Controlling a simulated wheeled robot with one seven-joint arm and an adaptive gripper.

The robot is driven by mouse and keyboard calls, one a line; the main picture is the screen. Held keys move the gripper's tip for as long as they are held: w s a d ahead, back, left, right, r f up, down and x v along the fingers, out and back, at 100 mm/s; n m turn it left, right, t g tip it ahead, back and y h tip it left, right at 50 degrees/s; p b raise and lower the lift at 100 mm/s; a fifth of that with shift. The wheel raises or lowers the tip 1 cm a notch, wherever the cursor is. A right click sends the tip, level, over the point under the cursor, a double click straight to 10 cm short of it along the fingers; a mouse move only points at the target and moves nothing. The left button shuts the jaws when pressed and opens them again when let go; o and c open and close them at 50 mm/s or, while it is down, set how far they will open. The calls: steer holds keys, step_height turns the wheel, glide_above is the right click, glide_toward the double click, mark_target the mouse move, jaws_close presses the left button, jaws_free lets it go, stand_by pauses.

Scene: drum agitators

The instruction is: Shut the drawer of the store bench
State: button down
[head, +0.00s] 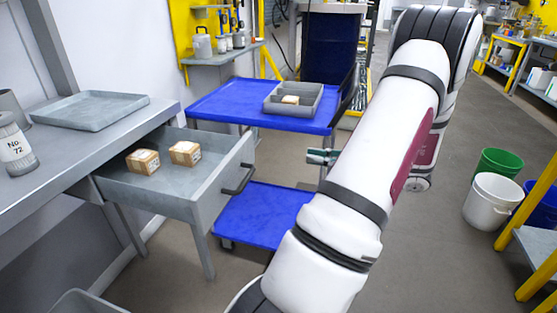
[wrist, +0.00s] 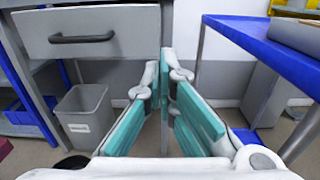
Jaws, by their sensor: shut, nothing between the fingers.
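The grey store bench (head: 95,140) stands at the left in the head view. Its drawer (head: 205,195) is pulled out, with two small cardboard boxes (head: 165,157) inside. The dark bar handle (head: 240,178) is on the drawer front. In the wrist view the drawer front (wrist: 135,22) and its handle (wrist: 82,38) show at the upper left. My gripper (head: 318,157) is to the right of the drawer front, apart from the handle. In the wrist view my gripper (wrist: 166,65) has its teal-padded fingers shut and empty. My arm hides part of the floor.
A blue trolley (head: 215,105) bearing a grey divided tray (head: 293,103) stands behind the drawer; its lower blue shelf (head: 262,215) is beside the drawer front. A grey tray (head: 90,108) lies on the bench. A grey bin (wrist: 85,115) stands below. White and green buckets (head: 490,200) are at right.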

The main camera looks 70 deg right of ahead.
mark_target(179, 136)
steer(key=w+a+b, duration=0.1)
steer(key=w+b, duration=0.3)
steer(key=w, duration=0.9)
steer(key=shift+w, duration=0.3)
steer(key=shift+a, duration=0.1)
steer(key=w+p, duration=0.1)
steer(key=w, duration=0.7)
steer(key=w+a+p, duration=0.1)
steer(key=w, duration=0.7)
steer(key=w+a+p, duration=0.1)
steer(key=w+p, duration=0.1)
steer(key=w, duration=0.6)
steer(key=shift+w, duration=1.2)
steer(key=shift+w+r, duration=0.1)
steer(key=shift+r, duration=0.05)
